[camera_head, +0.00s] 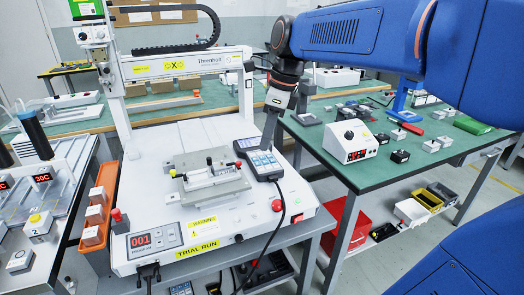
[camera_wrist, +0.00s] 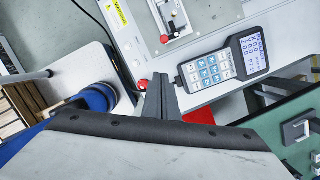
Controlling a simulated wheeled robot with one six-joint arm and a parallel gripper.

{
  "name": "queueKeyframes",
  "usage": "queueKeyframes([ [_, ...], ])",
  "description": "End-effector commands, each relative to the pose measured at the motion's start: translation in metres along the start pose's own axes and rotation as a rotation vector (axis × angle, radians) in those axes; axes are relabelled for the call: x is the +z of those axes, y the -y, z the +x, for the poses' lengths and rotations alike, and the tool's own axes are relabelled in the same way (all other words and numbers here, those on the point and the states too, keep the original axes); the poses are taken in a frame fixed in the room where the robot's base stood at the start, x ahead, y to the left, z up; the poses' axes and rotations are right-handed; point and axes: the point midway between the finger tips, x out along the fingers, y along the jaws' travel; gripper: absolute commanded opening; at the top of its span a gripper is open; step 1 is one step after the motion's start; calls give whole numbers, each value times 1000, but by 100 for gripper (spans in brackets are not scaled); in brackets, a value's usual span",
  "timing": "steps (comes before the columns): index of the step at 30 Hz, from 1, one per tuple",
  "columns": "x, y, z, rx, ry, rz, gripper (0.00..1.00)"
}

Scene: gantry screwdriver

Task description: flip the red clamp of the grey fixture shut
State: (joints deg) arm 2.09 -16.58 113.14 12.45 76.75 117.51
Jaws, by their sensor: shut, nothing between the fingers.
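The grey fixture (camera_head: 213,181) sits on a flat plate on the white bed of the gantry machine. My gripper (camera_head: 267,145) is shut and empty. It is right of the fixture, in front of the handheld keypad in the picture, and touches neither clamp nor fixture. In the wrist view its fingers (camera_wrist: 160,85) point toward the machine's edge.
The keypad (camera_head: 262,163) lies on the bed just right of the fixture, its cable running down the front. The gantry's post (camera_head: 112,85) and crossbeam (camera_head: 185,62) stand behind. A red button (camera_head: 277,205) is at the front right. A green table (camera_head: 335,165) is at right.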

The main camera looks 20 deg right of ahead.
Motion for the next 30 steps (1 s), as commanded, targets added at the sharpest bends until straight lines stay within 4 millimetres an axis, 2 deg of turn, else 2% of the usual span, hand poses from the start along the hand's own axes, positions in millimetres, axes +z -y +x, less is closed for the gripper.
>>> queueKeyframes([
  [3, 0, -1, -19, -3, 1, 0, 0],
  [9, 0, -2, -36, -1, 0, 0, 0],
  [30, 0, -2, -38, 0, -1, 0, 0],
])
